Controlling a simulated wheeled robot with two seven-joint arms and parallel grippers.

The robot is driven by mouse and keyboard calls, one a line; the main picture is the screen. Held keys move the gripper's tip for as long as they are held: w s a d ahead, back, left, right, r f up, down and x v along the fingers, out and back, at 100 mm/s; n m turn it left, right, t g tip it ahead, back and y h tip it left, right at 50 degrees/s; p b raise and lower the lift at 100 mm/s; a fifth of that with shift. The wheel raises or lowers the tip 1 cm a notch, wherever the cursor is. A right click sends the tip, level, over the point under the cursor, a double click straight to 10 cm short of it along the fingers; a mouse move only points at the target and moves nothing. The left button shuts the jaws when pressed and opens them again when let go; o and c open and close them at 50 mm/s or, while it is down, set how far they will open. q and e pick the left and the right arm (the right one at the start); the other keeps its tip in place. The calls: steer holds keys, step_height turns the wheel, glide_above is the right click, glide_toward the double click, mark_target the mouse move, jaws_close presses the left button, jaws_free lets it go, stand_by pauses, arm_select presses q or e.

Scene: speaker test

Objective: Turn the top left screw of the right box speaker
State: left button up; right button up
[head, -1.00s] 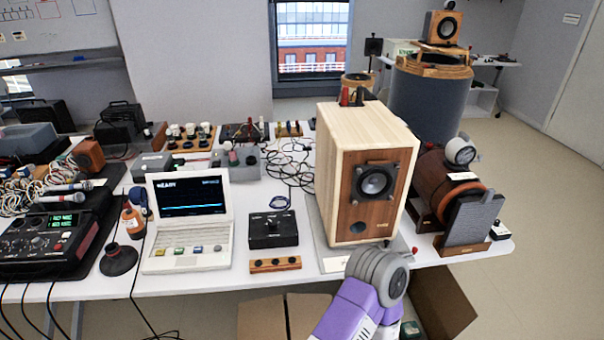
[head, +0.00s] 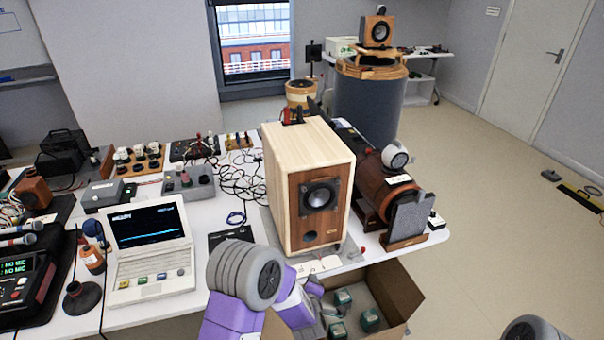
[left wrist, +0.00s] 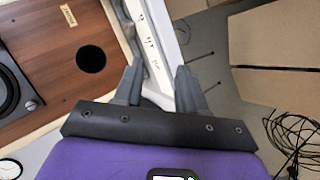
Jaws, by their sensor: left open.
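The wooden box speaker (head: 300,160) stands upright near the table's right end, its brown front facing me with a round driver (head: 319,198) and a port hole below. The driver's screws are too small to make out in the head view. In the left wrist view, the speaker's front panel (left wrist: 60,70) fills the left side, with part of the driver (left wrist: 8,88) and a small grey round fastener (left wrist: 31,105) at its rim. My left gripper (left wrist: 160,85) is open and empty, apart from the panel, over the table's edge. My right gripper is not in view.
A laptop (head: 150,245) stands left of the speaker. A brown cylindrical device (head: 388,192) lies to its right, near the table's right edge. An open carton (head: 395,285) with several small green items sits below the front edge. Floor on the right is mostly free.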

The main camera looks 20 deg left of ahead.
arm_select(q)
steer(key=w+r+n+t+y+p, duration=0.2)
steer(key=r+n, duration=0.2)
steer(key=r, duration=0.5)
steer(key=w+r+n+t+y+p, duration=0.1)
steer(key=w+r+n+y, duration=0.15)
steer(key=r, duration=0.65)
steer(key=n+y+p, duration=0.2)
steer(key=n+y, duration=0.1)
steer(key=n, duration=0.3)
glide_toward(304, 190)
steer(key=shift+t, duration=0.4)
steer(key=x, duration=0.6)
steer(key=shift+w+a+f, duration=0.1)
steer(key=shift+w+a, duration=0.05)
steer(key=shift+a, duration=0.15)
steer(key=shift+x, duration=0.75)
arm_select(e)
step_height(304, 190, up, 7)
arm_select(q)
jaws_close()
